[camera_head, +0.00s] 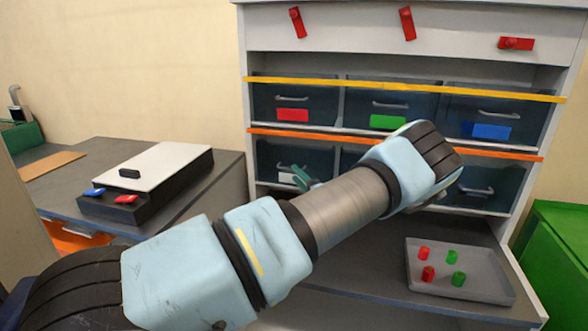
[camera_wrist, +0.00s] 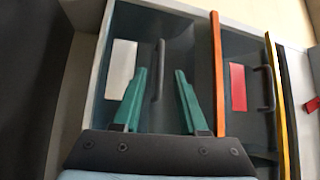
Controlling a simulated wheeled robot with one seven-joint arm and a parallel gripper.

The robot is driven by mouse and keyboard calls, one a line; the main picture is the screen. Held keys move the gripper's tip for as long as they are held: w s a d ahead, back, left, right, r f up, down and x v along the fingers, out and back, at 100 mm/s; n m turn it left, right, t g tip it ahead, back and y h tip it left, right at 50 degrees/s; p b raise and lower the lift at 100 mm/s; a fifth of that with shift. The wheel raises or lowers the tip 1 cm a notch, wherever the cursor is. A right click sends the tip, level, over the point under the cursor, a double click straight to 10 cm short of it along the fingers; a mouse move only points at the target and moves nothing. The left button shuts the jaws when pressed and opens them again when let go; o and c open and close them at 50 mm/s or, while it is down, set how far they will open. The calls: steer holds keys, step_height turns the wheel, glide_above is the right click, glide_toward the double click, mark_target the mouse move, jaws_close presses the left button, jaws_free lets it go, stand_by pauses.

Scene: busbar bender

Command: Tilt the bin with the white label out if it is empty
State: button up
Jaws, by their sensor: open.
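The bin with the white label (camera_head: 318,160) is the lower left one in the cabinet, a dark see-through bin with a grey handle. It looks shut. In the wrist view the bin (camera_wrist: 185,40) is turned sideways, with its white label (camera_wrist: 121,69) left of the handle (camera_wrist: 158,70). My gripper (camera_wrist: 160,73) is open, its green fingers on either side of the handle in the picture; I cannot tell whether they touch it. In the head view my gripper (camera_head: 303,178) is at the bin's front, partly hidden by my arm. I cannot make out any contents in the bin.
Upper bins carry red (camera_head: 292,115), green (camera_head: 388,122) and blue (camera_head: 491,131) labels. An orange strip (camera_head: 480,151) runs above the lower row. A grey tray (camera_head: 490,288) holds several red and green pieces. A box with red and blue switches (camera_head: 150,180) stands left.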

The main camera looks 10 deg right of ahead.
mark_target(296, 161)
steer(key=shift+p+x, duration=0.3)
steer(key=shift+x, duration=1)
steer(key=shift+c, duration=0.3)
jaws_close()
steer(key=shift+f, duration=0.1)
